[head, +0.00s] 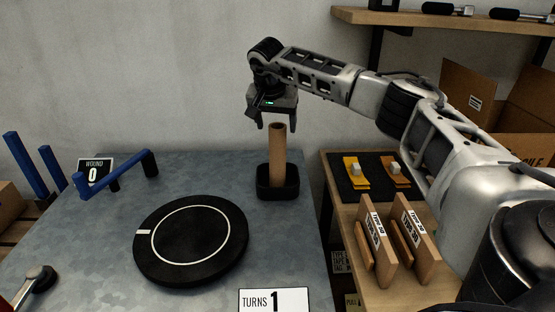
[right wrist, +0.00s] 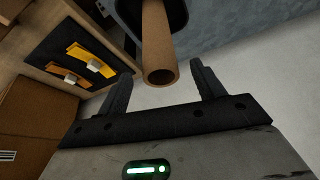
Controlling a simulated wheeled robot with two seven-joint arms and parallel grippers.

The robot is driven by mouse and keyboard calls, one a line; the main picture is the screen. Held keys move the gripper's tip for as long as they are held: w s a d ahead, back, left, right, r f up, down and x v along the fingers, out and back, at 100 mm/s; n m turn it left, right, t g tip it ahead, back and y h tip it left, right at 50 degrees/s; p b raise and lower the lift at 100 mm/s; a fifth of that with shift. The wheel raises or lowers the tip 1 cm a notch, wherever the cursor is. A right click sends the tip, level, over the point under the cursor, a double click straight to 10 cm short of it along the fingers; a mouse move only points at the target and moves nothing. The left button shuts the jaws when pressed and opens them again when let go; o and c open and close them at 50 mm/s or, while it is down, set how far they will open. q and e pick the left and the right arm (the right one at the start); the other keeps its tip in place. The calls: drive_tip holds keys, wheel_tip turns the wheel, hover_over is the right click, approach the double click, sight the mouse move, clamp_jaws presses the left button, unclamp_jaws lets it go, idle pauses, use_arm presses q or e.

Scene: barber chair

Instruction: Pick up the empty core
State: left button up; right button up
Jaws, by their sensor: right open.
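The empty core (head: 277,152) is a brown cardboard tube standing upright in a small black holder (head: 278,188) on the grey table. My right gripper (head: 269,125) is just above the top of the core, fingers pointing down, open and empty. In the right wrist view the core (right wrist: 158,45) shows its hollow open end between and beyond the two fingers of my right gripper (right wrist: 160,85), not touching either. The black holder (right wrist: 168,12) is behind it at the top. My left gripper is not in view.
A black turntable disc (head: 191,238) with a white ring lies on the grey table (head: 150,190). A blue bar (head: 117,173) and a "WOUND 0" sign (head: 95,171) stand at left. A "TURNS 1" card (head: 274,300) is in front. Wooden stands (head: 410,230) and cardboard boxes (head: 475,90) are at right.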

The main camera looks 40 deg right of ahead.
sight(278, 136)
drive_tip(key=shift+x, duration=3)
drive_tip(key=shift+d+r, duration=0.1)
drive_tip(key=shift+d, duration=0.05)
drive_tip(key=c, duration=1.3)
